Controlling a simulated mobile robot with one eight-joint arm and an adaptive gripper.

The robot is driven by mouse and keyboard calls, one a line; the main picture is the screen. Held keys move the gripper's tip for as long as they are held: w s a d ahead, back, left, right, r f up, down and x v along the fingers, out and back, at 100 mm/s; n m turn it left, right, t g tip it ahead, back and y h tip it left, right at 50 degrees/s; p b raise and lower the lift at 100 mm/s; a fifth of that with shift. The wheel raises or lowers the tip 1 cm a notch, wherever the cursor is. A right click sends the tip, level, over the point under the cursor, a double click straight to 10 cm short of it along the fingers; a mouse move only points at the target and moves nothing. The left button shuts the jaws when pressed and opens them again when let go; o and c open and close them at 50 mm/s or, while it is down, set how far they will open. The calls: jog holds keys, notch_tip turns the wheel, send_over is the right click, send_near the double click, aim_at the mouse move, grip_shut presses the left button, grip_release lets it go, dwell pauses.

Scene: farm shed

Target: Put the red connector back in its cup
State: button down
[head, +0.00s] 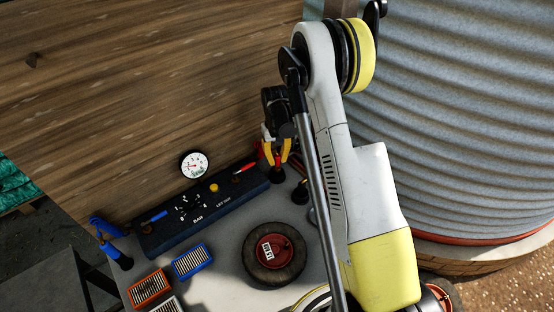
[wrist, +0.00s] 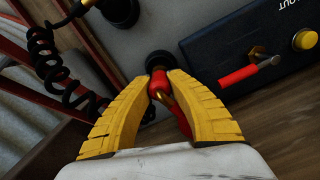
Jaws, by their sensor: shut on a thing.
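My gripper (wrist: 160,88) is shut on the red connector (wrist: 157,80), which sits between its yellow fingers with a brass-coloured part and a red hose behind it. Just beyond the connector, in line with it, is a dark round cup (wrist: 158,58); I cannot tell whether the connector's end is inside it or above it. In the head view my gripper (head: 281,152) points down over a black cup (head: 277,176) at the panel's right end. Some red (head: 262,147) shows beside the fingers; the connector's tip is hidden there.
A dark control panel (head: 206,210) with red and blue levers stands beside the cups. A gauge (head: 194,165) is behind it. Another black cup (head: 300,194) is close by. A round black-and-red reel (head: 273,254) and filter blocks (head: 193,261) lie in front. A corrugated tank (head: 455,120) bounds the right.

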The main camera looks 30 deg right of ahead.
aim_at(277, 165)
jog(key=shift+f, duration=0.15)
jog(key=shift+f+b, duration=0.4)
jog(key=shift+b, duration=0.1)
jog(key=shift+f+b, duration=0.6)
jog(key=shift+b, duration=0.05)
dwell(0.4)
jog(key=shift+f+b, duration=0.35)
jog(key=shift+f+b, duration=0.3)
jog(key=shift+b, duration=0.15)
dwell(0.3)
dwell(0.4)
jog(key=c, duration=0.7)
grip_release()
